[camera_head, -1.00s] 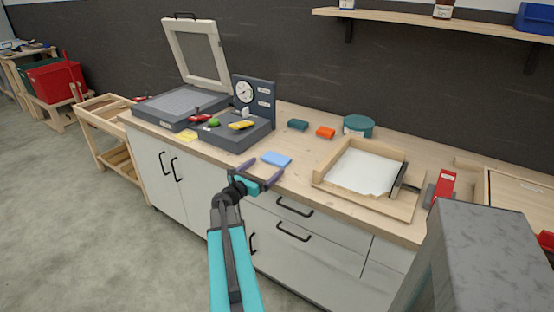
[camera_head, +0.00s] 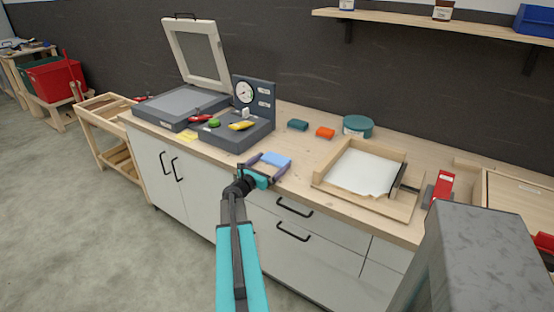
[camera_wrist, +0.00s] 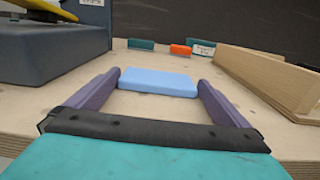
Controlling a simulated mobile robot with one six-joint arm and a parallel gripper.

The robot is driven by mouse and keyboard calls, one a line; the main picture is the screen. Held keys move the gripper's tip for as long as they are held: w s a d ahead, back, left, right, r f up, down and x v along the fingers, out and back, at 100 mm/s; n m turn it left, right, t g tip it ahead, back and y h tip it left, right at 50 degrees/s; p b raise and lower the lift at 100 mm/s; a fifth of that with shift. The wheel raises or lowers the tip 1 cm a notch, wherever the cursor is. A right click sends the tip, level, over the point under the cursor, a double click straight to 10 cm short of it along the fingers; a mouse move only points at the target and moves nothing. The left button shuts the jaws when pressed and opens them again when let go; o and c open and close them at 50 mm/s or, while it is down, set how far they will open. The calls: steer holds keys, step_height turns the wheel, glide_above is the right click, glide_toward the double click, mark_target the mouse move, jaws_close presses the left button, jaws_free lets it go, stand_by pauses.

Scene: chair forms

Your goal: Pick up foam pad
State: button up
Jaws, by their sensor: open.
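A light blue block, which looks like the foam pad (camera_head: 276,159), lies flat on the wooden worktop near its front edge. In the wrist view the blue pad (camera_wrist: 158,82) lies ahead, between the far ends of the two purple fingers. My gripper (camera_head: 269,162) is open, its fingers low over the worktop on either side of the pad. Nothing is held.
A dark grey box (camera_head: 236,134) with small coloured items stands left of the pad. A wooden tray (camera_head: 322,178) with white sheets is to the right.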

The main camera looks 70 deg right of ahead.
stand_by(0.5)
steer(key=c, duration=0.7)
steer(key=shift+r, duration=0.15)
steer(key=shift+r, duration=0.85)
steer(key=shift+a+r+b, duration=0.35)
steer(key=shift+r+b, duration=0.1)
steer(key=shift+r, duration=0.35)
steer(key=v, duration=0.5)
steer(key=r+b+v, duration=0.1)
steer(key=v, duration=0.4)
steer(key=b+v, duration=0.1)
steer(key=v, duration=0.4)
steer(key=shift+w+a+r, duration=0.15)
steer(key=shift+w+r, duration=0.05)
steer(key=shift+w, duration=0.15)
